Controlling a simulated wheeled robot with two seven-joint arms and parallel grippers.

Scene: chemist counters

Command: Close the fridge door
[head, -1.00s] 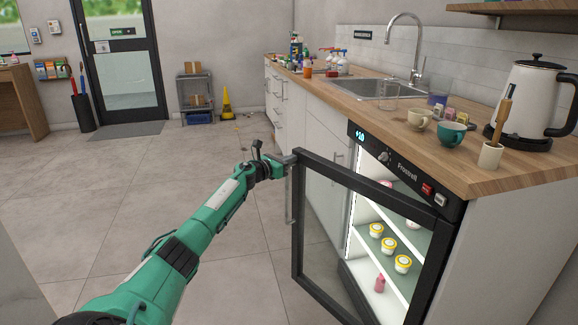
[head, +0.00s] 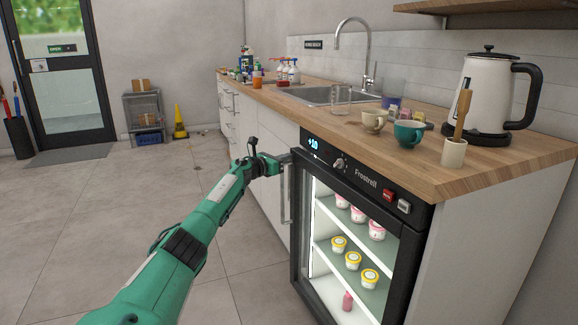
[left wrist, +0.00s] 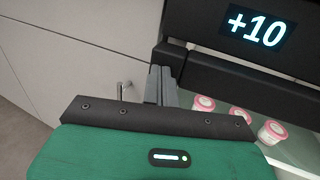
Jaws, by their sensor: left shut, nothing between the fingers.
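The black under-counter fridge (head: 420,212) has a lit +10 display (head: 313,142) on its top panel. Its glass door (head: 297,225) lies almost in line with the fridge front; I cannot tell whether a small gap is left. In the left wrist view the shut fingers (left wrist: 161,84) reach the black bar below the display. My right gripper is out of view.
Pink-lidded and yellow-lidded tubs (head: 353,260) stand on the fridge shelves behind the glass. The wooden counter (head: 480,170) above holds cups, a kettle (head: 490,95) and a sink. The tiled floor (head: 90,235) to the left is clear.

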